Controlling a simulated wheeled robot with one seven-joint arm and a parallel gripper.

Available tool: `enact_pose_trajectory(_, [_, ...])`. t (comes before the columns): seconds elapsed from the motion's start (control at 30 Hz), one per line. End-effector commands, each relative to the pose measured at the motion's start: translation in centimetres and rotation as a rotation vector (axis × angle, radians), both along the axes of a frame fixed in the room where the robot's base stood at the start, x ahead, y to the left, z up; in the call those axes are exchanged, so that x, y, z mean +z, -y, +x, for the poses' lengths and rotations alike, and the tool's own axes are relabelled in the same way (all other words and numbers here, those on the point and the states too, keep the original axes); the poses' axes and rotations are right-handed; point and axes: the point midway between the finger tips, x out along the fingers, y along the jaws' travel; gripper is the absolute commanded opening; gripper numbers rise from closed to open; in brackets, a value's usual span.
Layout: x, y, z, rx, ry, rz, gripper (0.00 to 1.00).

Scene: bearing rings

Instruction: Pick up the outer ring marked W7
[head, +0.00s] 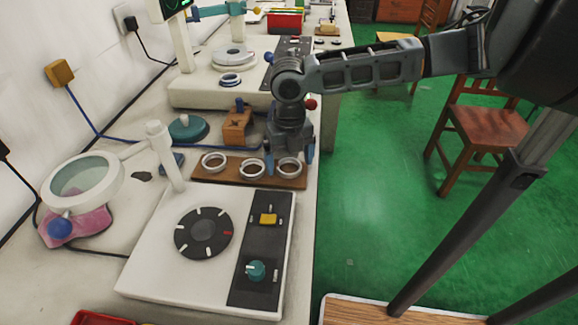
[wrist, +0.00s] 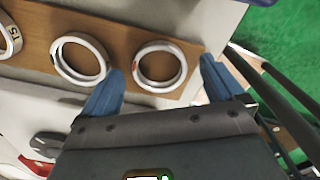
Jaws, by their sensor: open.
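Three pale metal rings lie in a row on a brown wooden board: a left ring (head: 213,171), a middle ring (head: 252,177) and a right ring (head: 290,177). In the wrist view the left ring (wrist: 14,40) is cut off by the edge and bears a mark that looks like T5. Marks on the middle ring (wrist: 80,83) and right ring (wrist: 160,88) are not legible, so I cannot tell which is W7. My gripper (head: 289,158) is open above the right ring; its blue fingers (wrist: 162,65) stand on either side of it, holding nothing.
The wooden board (head: 236,182) lies near the bench's right edge, with green floor beyond. A white machine (head: 150,270) with a dark dial stands in front. A wooden block (head: 237,128) and a teal-lidded dish (head: 188,128) stand behind. A magnifier lamp (head: 112,170) is at left.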

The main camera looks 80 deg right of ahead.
Motion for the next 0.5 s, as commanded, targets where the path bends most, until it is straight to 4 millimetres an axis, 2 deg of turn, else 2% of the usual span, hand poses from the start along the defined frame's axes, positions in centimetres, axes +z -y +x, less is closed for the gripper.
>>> enact_pose_trajectory(0.27, [-0.46,0.00,0.05,0.001,0.001,0.000,0.95])
enact_pose_trajectory(0.5, [-0.43,0.00,0.06,0.001,0.001,0.000,0.74])
